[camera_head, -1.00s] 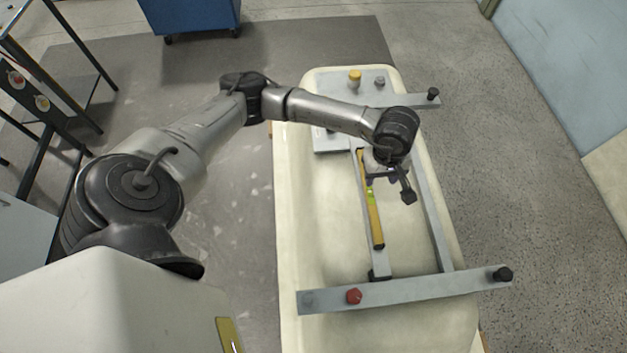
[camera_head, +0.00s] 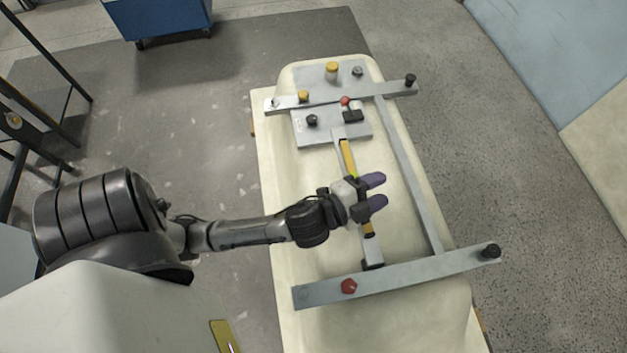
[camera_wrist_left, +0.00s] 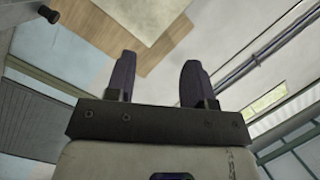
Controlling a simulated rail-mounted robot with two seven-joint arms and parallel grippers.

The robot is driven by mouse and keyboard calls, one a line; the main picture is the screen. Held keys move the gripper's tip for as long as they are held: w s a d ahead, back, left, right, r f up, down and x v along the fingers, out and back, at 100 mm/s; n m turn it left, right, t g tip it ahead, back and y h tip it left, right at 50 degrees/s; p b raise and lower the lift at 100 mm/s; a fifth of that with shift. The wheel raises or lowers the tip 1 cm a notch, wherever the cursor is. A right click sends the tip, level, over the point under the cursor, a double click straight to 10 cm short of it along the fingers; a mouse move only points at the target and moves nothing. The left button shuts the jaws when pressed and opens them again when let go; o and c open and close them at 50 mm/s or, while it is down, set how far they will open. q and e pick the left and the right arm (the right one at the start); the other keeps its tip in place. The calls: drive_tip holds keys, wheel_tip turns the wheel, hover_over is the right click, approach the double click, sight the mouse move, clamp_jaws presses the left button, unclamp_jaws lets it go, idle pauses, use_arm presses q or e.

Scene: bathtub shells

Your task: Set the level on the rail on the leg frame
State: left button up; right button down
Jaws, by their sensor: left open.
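The yellow level (camera_head: 347,155) lies lengthwise along the left rail of the grey leg frame (camera_head: 411,177), on the upturned cream bathtub shell. My left gripper (camera_head: 378,190) crosses over the level's middle and hides that part. Its purple fingers are apart, empty, and point right, beyond the level. The left wrist view shows the two open fingers (camera_wrist_left: 157,78) with nothing between them; the level is not seen there. The level's far end and lower end (camera_head: 369,230) both show. My right gripper is not in view.
A grey plate with knobs (camera_head: 335,130) sits at the tub's far end beside a crossbar (camera_head: 290,103). A near crossbar (camera_head: 410,279) carries a red knob (camera_head: 349,286) and a black knob (camera_head: 491,251). A blue cart (camera_head: 160,15) stands behind. Floor to the right is clear.

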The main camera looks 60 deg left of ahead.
use_arm(q)
drive_tip(key=s+a+f+n+g, duration=0.1)
drive_tip(key=s+f+n+g, duration=0.4)
drive_tip(key=s, duration=0.5)
drive_tip(key=s+a+f+n+g, duration=0.1)
drive_tip(key=s+f+n+g, duration=0.3)
drive_tip(key=s+f+g, duration=0.4)
wheel_tip(320, 180, down, 2)
drive_tip(key=shift+s+a+f+n+g, duration=0.1)
drive_tip(key=shift+s+a+n+g, duration=0.2)
drive_tip(key=shift+s, duration=0.65)
drive_tip(key=shift+d+f, duration=0.1)
